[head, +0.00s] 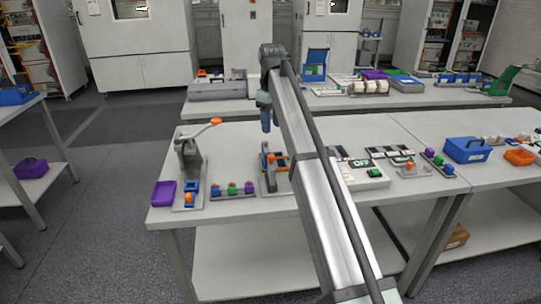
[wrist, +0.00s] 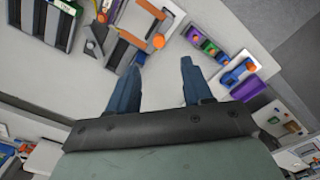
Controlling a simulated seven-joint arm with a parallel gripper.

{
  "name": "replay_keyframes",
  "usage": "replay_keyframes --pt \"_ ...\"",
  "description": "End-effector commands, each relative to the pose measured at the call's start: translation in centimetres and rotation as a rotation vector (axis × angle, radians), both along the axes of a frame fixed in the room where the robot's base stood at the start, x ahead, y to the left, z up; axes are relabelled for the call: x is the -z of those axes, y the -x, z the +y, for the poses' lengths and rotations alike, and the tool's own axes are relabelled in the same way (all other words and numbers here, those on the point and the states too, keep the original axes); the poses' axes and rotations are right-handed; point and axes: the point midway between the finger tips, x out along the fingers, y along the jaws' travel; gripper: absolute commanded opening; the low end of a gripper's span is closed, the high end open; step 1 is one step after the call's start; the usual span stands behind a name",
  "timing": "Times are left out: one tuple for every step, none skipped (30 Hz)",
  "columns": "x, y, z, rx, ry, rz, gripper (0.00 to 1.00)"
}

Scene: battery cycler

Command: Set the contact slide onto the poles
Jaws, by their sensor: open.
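A grey fixture (head: 266,184) with an orange bar and a dark upright stands on the table below. In the wrist view its orange bar (wrist: 135,39) and round orange knob (wrist: 158,41) lie just beyond the fingertips. This knobbed part may be the contact slide; I cannot tell for sure. The poles cannot be made out, and my arm covers part of this area.
A lever press (head: 188,165) with an orange handle stands left, beside a purple tray (head: 162,194). A rail with coloured blocks (head: 233,190) lies between press and fixture. A white unit with a display (head: 366,170) and a blue bin (head: 467,149) are right.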

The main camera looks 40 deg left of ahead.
Motion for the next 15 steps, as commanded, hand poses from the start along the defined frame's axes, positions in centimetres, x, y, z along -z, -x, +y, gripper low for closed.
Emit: replay_keyframes --pt "-0.7 -0.3 0.6 -0.003 -0.001 0.0 0.5" --pt "-0.8 -0.3 0.7 -0.005 -0.002 0.0 0.5" --pt "-0.9 -0.3 0.8 -0.006 -0.002 0.0 0.5" --pt "-0.8 -0.3 0.8 -0.006 -0.002 0.0 0.5" --pt "-0.6 -0.2 0.7 -0.006 -0.002 0.0 0.5" --pt "-0.3 -0.2 0.7 -0.006 -0.002 0.001 0.5" --pt "0.1 -0.2 0.7 -0.006 -0.001 0.001 0.5" --pt "0.4 -0.2 0.6 -0.006 -0.001 0.001 0.5" --pt "1.0 -0.2 0.6 -0.006 -0.001 0.001 0.5" --pt "1.4 -0.1 0.6 -0.006 -0.001 0.002 0.5" --pt "1.9 -0.1 0.6 -0.006 -0.001 0.002 0.5" --pt "2.6 -0.1 0.6 -0.006 -0.001 0.001 0.5" --pt "3.1 -0.2 0.6 -0.006 -0.001 0.001 0.5" --pt "3.7 -0.2 0.6 -0.006 -0.001 0.001 0.5" --pt "4.4 -0.1 0.6 -0.005 0.0 0.002 0.5"
